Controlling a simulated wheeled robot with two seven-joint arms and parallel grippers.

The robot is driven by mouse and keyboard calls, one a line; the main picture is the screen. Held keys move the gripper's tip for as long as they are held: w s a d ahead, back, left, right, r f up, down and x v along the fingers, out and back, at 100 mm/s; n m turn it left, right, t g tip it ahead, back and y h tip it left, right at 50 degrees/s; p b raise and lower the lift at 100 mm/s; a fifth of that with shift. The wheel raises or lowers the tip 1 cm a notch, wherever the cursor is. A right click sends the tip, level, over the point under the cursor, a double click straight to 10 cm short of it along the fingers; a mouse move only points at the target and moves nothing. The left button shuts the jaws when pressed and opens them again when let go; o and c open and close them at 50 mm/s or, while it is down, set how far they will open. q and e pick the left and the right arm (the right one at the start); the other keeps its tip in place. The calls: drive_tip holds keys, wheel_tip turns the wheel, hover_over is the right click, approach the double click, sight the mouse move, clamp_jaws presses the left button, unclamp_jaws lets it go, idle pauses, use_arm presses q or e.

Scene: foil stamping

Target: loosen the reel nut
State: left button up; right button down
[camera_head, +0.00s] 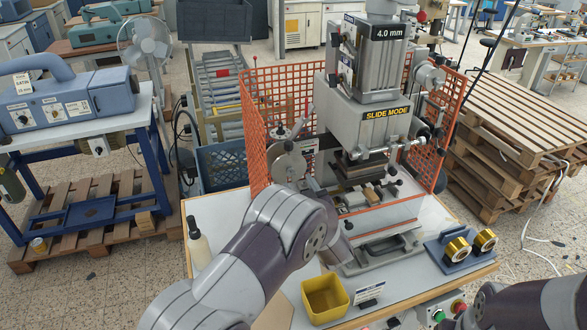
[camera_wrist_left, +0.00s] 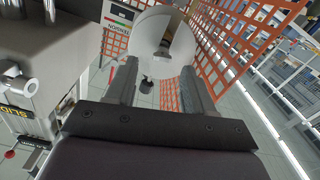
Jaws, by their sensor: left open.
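The grey stamping press (camera_head: 368,120) stands on the bench in the head view. On its left side is a pale round reel disc (camera_head: 288,165) with a small dark knob, perhaps the reel nut (camera_head: 288,146). My left gripper (camera_head: 318,188) is just beside the disc, mostly hidden by my own forearm. In the left wrist view the left gripper (camera_wrist_left: 158,70) is open, with the reel disc (camera_wrist_left: 150,38) ahead of and between its fingers. A small dark knob (camera_wrist_left: 147,85) shows between the fingers; I cannot tell whether they touch it. My right gripper is out of view.
Orange mesh guards (camera_head: 262,115) stand around the press, close to the reel. A yellow bin (camera_head: 325,298), a white bottle (camera_head: 197,243) and a blue holder with gold foil rolls (camera_head: 458,252) are on the bench (camera_head: 420,285). Pallets (camera_head: 515,120) are stacked at the right.

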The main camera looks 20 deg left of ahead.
sight(293, 175)
use_arm(q)
drive_tip(key=w+a+p, duration=0.1)
drive_tip(key=w+a, duration=0.1)
drive_tip(key=a, duration=0.1)
drive_tip(key=shift+w, duration=0.55)
drive_tip(key=shift+w+d, duration=0.15)
drive_tip(key=shift+d, duration=0.3)
drive_tip(key=shift+a, duration=0.3)
drive_tip(key=c, duration=1)
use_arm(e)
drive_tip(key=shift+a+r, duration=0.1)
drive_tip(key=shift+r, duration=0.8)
use_arm(q)
drive_tip(key=shift+f, duration=0.1)
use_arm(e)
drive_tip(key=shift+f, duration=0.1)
